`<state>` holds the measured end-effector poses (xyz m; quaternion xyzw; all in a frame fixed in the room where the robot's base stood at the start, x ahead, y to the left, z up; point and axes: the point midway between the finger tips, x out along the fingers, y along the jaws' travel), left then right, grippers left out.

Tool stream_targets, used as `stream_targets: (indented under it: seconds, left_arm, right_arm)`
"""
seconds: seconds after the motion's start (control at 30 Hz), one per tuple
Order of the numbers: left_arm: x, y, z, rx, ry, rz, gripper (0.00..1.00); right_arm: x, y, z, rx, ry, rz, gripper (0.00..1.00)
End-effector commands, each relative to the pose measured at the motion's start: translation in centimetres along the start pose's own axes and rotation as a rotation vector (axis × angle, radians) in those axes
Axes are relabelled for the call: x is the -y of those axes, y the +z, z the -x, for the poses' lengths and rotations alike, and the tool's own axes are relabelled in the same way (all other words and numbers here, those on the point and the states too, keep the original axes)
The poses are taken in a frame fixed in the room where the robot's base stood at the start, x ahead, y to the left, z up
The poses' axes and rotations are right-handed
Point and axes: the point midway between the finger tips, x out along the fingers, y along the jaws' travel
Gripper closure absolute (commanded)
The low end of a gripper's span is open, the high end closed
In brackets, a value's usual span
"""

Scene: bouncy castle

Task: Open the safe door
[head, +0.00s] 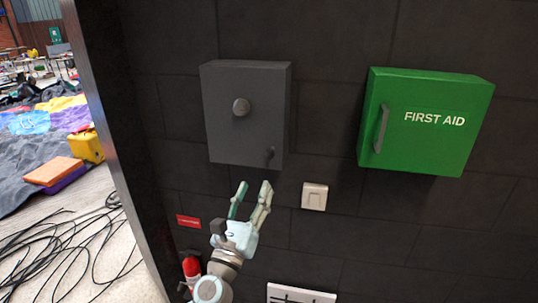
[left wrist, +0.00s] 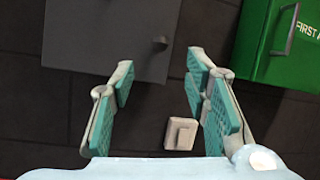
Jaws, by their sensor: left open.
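The safe is a dark grey box (head: 247,113) on the black wall, with its door shut. In the left wrist view the safe's lower part (left wrist: 105,35) is at the top, with the small handle (left wrist: 160,44) between and beyond my fingers. My left gripper (head: 253,187) is open and empty, just below the safe in the head view, apart from the handle. My right gripper is not in view.
A green first aid cabinet (head: 425,120) with a grey handle hangs right of the safe. A light switch (head: 314,196) is below and between them. A fire extinguisher (head: 192,268) stands low left. Cables (head: 70,245) lie on the floor at left.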

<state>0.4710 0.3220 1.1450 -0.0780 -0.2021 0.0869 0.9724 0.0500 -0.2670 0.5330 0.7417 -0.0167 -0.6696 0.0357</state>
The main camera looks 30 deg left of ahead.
Motion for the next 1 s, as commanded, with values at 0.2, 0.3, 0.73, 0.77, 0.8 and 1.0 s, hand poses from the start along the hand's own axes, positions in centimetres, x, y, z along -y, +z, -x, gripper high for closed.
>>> stream_targets:
  seconds: [0.2,0.3,0.73,0.77,0.8,1.0]
  left_arm:
    - [0.1,0.6,-6.6,0.003,0.001,0.003,0.57]
    - [0.1,0.4,-9.1,0.001,0.001,0.004,0.57]
    - [0.0,0.0,-12.1,-0.002,0.001,0.005,0.57]
    - [0.0,0.0,-12.1,-0.002,0.001,0.005,0.57]
    - [0.0,0.0,-12.1,-0.002,0.001,0.006,0.57]
    - [0.0,0.0,-12.0,-0.002,0.001,0.006,0.85]
  right_arm:
    - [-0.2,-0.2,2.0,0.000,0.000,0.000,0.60]
    - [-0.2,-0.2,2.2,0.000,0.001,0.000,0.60]
    - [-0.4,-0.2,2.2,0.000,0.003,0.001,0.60]
    - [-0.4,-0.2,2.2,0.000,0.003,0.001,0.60]
    - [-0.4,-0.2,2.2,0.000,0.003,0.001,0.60]
    - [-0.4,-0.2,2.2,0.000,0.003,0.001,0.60]
